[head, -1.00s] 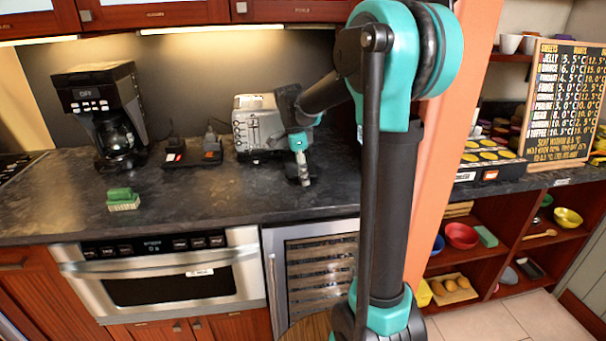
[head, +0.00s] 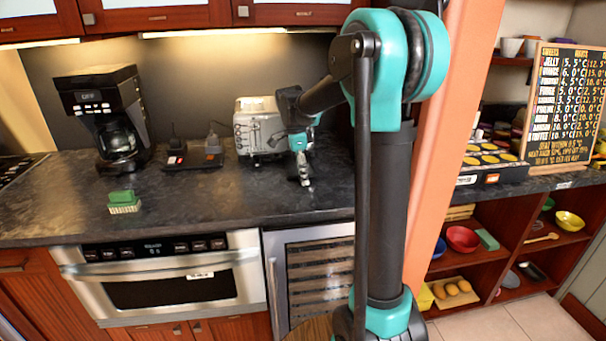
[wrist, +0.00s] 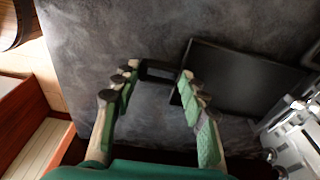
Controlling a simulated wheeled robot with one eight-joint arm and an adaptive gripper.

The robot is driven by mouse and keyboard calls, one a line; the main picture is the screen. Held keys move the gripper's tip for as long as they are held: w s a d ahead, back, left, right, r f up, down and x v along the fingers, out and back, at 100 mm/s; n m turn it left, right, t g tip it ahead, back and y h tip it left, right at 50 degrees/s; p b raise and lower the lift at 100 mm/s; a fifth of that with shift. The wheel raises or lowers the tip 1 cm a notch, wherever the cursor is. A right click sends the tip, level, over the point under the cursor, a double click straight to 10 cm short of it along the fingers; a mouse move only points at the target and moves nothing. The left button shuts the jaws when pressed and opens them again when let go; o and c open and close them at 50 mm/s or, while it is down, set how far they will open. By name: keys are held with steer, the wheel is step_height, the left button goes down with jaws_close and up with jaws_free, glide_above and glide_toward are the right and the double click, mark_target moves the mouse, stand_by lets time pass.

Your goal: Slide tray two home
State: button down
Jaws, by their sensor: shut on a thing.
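A flat black tray (wrist: 245,80) with a small dark handle (wrist: 158,67) lies on the dark counter in the wrist view. Its far edge is close to a silver appliance (wrist: 292,130). My gripper (wrist: 158,74) has its green, grey-tipped fingers on either side of the handle and is shut on it. In the head view my gripper (head: 304,183) points down at the counter, right of the silver appliance (head: 256,128). The tray is not clearly visible there, and I cannot read a number on it.
A black coffee maker (head: 108,115), a small black stand (head: 192,158) and a green brush (head: 123,200) stand on the counter (head: 200,205) to the left. A steel microwave drawer (head: 185,290) is below. An orange post (head: 440,170) is right of my arm.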

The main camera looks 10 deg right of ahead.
steer(key=shift+w, duration=0.2)
steer(key=shift+w, duration=1.2)
steer(key=shift+w, duration=0.1)
steer(key=shift+w, duration=1.3)
steer(key=shift+w, duration=0.15)
steer(key=shift+w, duration=1.95)
steer(key=shift+w, duration=0.1)
steer(key=shift+w, duration=0.15)
steer(key=c, duration=0.8)
jaws_free()
steer(key=shift+w, duration=0.1)
